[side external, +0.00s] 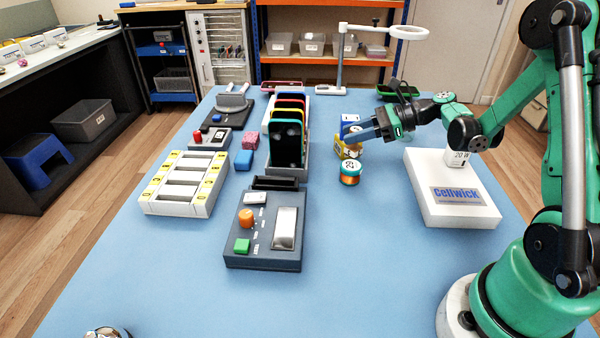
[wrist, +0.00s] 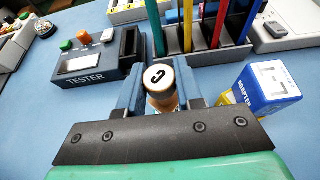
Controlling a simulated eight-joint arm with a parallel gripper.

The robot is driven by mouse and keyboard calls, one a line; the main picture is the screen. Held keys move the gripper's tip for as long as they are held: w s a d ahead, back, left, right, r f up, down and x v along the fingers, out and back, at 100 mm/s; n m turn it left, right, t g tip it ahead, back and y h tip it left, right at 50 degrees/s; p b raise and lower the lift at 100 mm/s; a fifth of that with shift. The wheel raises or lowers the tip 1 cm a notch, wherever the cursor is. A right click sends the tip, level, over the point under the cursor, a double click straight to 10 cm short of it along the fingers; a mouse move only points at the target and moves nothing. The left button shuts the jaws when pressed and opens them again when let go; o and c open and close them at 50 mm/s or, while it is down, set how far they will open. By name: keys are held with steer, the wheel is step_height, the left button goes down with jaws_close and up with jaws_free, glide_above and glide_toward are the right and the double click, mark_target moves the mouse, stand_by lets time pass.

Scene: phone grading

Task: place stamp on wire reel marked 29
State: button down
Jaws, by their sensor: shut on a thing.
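My gripper (wrist: 162,88) is shut on a small upright tan cylinder (wrist: 160,80), apparently the stamp, between its blue fingers in the wrist view. The cylinder has a pale round top with a dark mark. In the side view my gripper (side external: 362,133) is over the middle of the table, and I cannot make out the held cylinder there. A wire reel (side external: 350,173) with a green top and copper-coloured winding stands on the table in front of and below the fingers. I cannot read its number, and I cannot pick it out in the wrist view.
A blue and yellow adapter box (wrist: 266,88) stands close beside my fingers. The tester (side external: 266,235) and the phone rack (side external: 287,150) stand to the left. A white Cellwick box (side external: 440,205) lies to the right. The table front is mostly clear.

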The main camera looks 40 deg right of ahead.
mark_target(354, 150)
steer(key=shift+f, duration=1.25)
steer(key=shift+f, duration=0.1)
steer(key=c, duration=0.6)
jaws_free()
